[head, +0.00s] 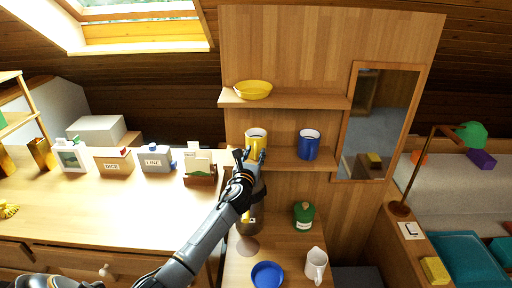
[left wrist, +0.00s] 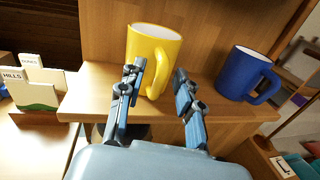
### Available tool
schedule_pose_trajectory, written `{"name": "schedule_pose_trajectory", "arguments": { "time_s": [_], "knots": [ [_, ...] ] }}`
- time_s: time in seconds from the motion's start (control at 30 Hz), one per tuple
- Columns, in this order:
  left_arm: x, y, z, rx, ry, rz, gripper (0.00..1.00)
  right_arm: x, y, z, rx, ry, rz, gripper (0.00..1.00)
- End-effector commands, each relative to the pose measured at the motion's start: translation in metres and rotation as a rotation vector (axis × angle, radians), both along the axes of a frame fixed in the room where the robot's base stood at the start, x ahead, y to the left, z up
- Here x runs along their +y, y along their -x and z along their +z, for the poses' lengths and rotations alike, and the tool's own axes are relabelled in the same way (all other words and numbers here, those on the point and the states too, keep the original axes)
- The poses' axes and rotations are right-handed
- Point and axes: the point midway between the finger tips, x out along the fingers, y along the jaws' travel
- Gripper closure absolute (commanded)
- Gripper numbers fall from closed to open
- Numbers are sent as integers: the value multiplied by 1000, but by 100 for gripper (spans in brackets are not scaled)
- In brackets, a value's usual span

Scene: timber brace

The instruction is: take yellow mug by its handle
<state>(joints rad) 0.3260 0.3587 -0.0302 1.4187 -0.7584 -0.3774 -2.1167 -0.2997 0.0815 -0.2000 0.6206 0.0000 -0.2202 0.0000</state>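The yellow mug (head: 256,138) stands upright on the lower wall shelf, at its left part. In the left wrist view the yellow mug (left wrist: 152,52) is just ahead, and its handle (left wrist: 158,78) faces me, between the two fingertips in the picture. My left gripper (head: 250,158) is in front of the mug, with its fingers (left wrist: 160,78) spread apart. I see no clear contact with the handle. My right gripper is not in view.
A blue mug (head: 308,144) stands to the right on the same shelf (head: 290,165). A yellow bowl (head: 253,89) is on the upper shelf.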

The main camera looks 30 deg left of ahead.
Motion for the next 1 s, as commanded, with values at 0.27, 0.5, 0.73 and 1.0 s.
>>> {"name": "schedule_pose_trajectory", "arguments": {
  "time_s": [0.27, 0.5, 0.73, 1.0],
  "knots": [
    [0, 0, 0, 0, 0, 0, 100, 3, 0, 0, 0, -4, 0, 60],
    [0, 0, 3, -2, -2, 0, 100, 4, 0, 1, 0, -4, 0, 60],
    [1, 0, 38, -7, -7, -3, 100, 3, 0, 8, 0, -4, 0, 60],
    [0, 0, 87, -6, -4, -1, 100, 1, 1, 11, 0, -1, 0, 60]
  ]
}}
